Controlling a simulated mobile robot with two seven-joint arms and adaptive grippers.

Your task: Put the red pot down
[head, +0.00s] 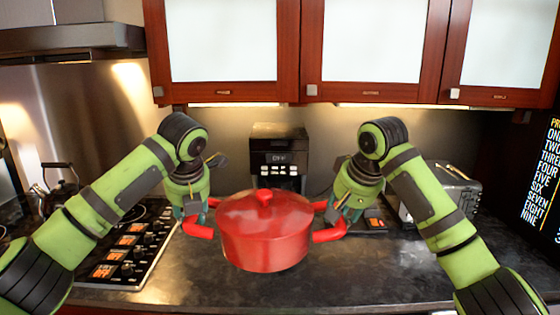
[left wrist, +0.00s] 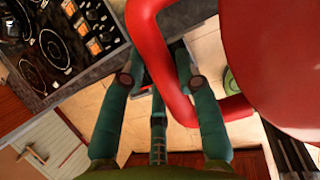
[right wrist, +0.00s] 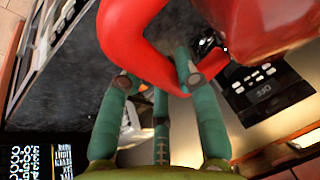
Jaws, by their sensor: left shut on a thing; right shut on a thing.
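The red pot (head: 265,235) with its red lid and knob hangs upright between my two grippers in the head view. My left gripper (head: 188,220) is shut on the pot's left handle (head: 199,231). In the left wrist view the green fingers (left wrist: 158,85) straddle the red handle (left wrist: 150,45), with the pot body (left wrist: 285,60) at the right. My right gripper (head: 342,218) is shut on the right handle (head: 328,236). In the right wrist view its fingers (right wrist: 155,75) straddle that handle (right wrist: 125,40). Floor tiles show below the left handle, so the pot appears raised.
The dark countertop (head: 360,275) is clear in front and to the right. A stove (head: 125,245) with knobs is at the left, with a kettle (head: 55,185). A coffee machine (head: 278,158) stands behind the pot, and a toaster (head: 452,190) at the right. Cabinets (head: 370,50) hang above.

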